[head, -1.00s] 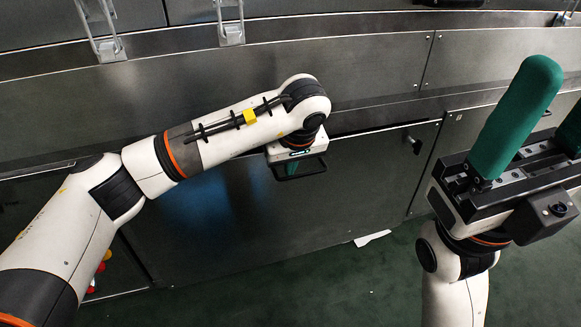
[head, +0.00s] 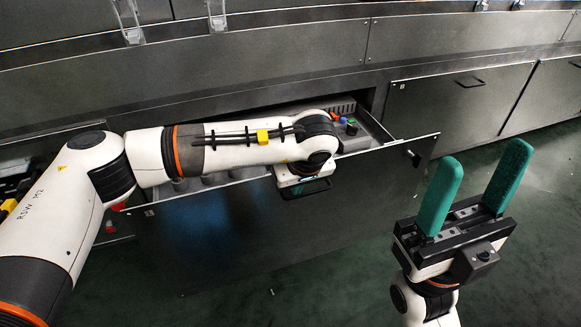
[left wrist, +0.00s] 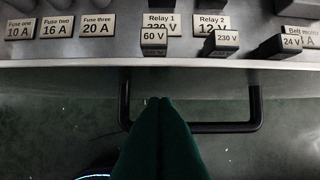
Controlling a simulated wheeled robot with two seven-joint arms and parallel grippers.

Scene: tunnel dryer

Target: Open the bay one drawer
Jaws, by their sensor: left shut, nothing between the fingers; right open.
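The bay one drawer, its dark front panel (head: 225,225) facing me, stands pulled out of the cabinet in the head view. Its inside shows labelled places for fuses and relays in the left wrist view, above the pale front edge (left wrist: 60,64). My left gripper (left wrist: 158,102) is shut with nothing between its green fingers. Its tips appear inside the loop of the black drawer handle (left wrist: 258,108), between bar and panel; contact is unclear. My right gripper (head: 478,180) is open and empty, right of the drawer.
A second closed drawer front (head: 465,100) with a black handle is to the right. Small parts, including a blue one and a red one, sit inside the open drawer. Dark green floor (head: 530,240) is free at the lower right.

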